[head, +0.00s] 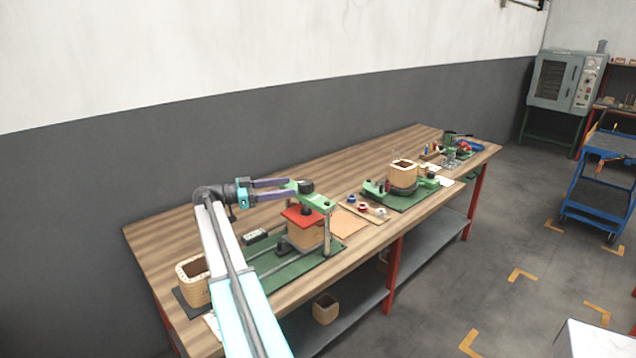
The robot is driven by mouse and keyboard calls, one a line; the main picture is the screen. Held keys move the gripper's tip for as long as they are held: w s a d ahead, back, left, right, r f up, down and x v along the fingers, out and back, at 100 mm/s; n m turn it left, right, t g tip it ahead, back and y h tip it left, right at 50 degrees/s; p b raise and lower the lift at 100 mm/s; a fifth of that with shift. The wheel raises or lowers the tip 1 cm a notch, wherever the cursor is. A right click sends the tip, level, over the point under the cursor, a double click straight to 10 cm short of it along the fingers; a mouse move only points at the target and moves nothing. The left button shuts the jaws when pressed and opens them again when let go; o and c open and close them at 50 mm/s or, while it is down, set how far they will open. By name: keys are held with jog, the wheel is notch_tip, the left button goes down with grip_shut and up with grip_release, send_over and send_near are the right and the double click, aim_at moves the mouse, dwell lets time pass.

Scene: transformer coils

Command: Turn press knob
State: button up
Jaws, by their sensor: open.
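The press knob (306,186) is a small black knob on top of the press's green crossbar. The press (328,236) stands on a green base on the wooden bench, with a red plate (301,215) over a tan block (304,235) beneath the crossbar. My gripper (284,188) is open, its purple fingers pointing right toward the knob. The fingertips are close to the knob's left side, over or beside the crossbar. I cannot tell whether they touch it.
A wooden coil form (193,284) stands at the bench's near left end. Another green fixture (412,194) with a coil form stands farther right. A blue cart (598,190) and an oven (563,82) are beyond, with open floor before them.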

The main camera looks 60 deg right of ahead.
aim_at(306, 186)
jog(key=p+x, duration=0.3)
jog(key=x, duration=0.8)
jog(key=shift+s+d, duration=0.25)
jog(key=shift+s, duration=0.05)
jog(key=c, duration=1.1)
